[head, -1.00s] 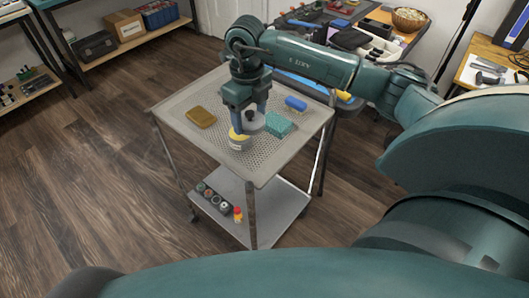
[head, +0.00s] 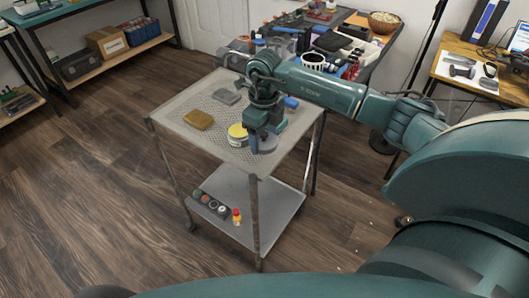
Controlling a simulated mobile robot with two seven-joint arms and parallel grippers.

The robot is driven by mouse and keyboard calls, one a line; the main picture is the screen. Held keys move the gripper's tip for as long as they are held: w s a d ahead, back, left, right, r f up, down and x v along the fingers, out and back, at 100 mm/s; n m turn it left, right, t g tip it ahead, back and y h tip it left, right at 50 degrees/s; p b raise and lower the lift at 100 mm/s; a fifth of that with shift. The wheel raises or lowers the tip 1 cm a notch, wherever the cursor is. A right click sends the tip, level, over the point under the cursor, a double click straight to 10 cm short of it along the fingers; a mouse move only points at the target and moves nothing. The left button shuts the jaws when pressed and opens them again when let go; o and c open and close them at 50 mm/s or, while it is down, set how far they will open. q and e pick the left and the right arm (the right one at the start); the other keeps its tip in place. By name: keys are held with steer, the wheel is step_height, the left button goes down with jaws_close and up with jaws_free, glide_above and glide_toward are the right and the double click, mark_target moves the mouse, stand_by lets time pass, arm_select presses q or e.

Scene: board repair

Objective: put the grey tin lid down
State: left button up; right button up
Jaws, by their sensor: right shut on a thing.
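My right gripper (head: 262,137) points down over the right front part of the cart's perforated top (head: 190,139). It is shut on the grey tin lid (head: 265,146), which shows as a grey round shape at its fingertips. I cannot tell whether the lid touches the cart top. An open-looking tin with a yellow label (head: 237,137) stands upright just left of the gripper. My left gripper is not in view.
On the cart top are a brown block (head: 198,119), a grey object (head: 227,97) and a blue brush (head: 291,102), partly hidden by my arm. The front left of the top is clear. A dark tray (head: 210,203) of small round things sits on the lower shelf.

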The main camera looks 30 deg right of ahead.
mark_target(264, 158)
steer(key=shift+f, duration=2.7)
steer(key=shift+f, duration=0.2)
steer(key=o, duration=1)
steer(key=shift+c, duration=0.2)
steer(key=shift+r, duration=0.1)
